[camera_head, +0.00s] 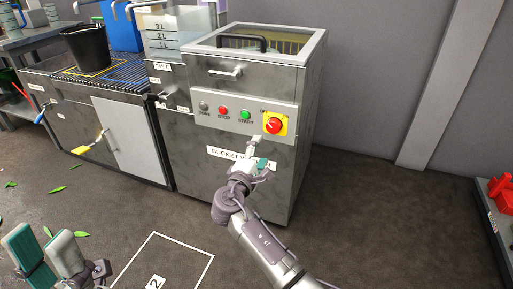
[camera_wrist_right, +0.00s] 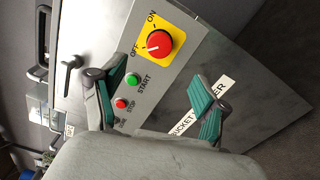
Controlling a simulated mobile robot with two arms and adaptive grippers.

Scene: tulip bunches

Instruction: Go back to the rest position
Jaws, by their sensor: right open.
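My right gripper (camera_head: 258,152) is held in front of the steel washer's front, just below the red rotary knob (camera_head: 275,125) on its yellow plate. In the right wrist view its teal-padded fingers (camera_wrist_right: 158,98) are spread apart with nothing between them. The knob (camera_wrist_right: 159,43) stands beyond the fingertips, clear of them; its pale mark lies on the side near OFF. My left gripper (camera_head: 46,252) is at the lower left of the head view, its teal fingers apart and empty, above the floor.
The bucket washer (camera_head: 243,173) stands close in front of my right arm. A black bucket (camera_head: 87,47) sits on the counter at left. A floor square (camera_head: 186,240) marked 2 lies below. A shelf with red items (camera_head: 501,193) is at right. Leaves lie on the floor.

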